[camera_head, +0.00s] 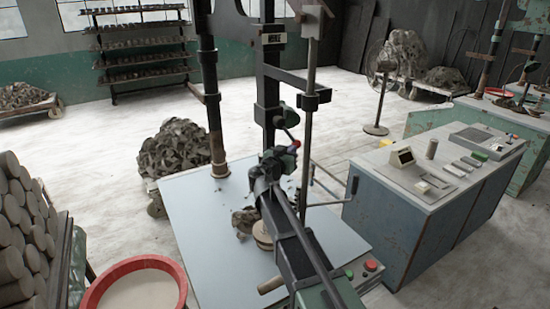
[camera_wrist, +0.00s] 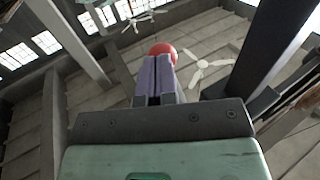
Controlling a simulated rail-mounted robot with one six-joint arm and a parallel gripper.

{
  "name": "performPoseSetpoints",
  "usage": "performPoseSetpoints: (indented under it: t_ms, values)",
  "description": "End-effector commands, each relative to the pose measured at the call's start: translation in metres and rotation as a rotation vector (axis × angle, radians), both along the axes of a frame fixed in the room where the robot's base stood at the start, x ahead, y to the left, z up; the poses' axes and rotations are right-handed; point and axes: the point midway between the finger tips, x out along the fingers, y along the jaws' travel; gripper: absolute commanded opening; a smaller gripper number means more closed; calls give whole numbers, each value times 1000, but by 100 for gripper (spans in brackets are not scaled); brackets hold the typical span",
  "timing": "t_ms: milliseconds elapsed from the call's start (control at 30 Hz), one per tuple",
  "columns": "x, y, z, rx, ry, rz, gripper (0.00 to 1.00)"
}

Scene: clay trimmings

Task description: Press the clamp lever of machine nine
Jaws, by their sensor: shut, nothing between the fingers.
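The machine (camera_head: 268,90) is a tall dark press frame above a pale table. A small plate (camera_head: 272,38) near its top has lettering too blurred to read surely.
The pale machine table (camera_head: 190,215) carries clay scraps and a round wheel, partly behind my arm. A red-rimmed basin (camera_head: 178,270) stands at front left, beside stacked clay cylinders (camera_head: 20,225). A grey console cabinet (camera_head: 400,225) stands right. The floor behind is largely open.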

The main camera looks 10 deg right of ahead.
Motion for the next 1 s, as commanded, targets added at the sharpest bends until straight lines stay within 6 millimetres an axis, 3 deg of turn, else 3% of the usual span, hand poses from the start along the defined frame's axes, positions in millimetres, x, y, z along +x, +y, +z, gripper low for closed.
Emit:
performPoseSetpoints:
  t_ms: [333, 1000]
  values:
    - [6, -15, 7, 1, 0, -1, 0]
    - [4, -16, 5, 2, 1, 0, 0]
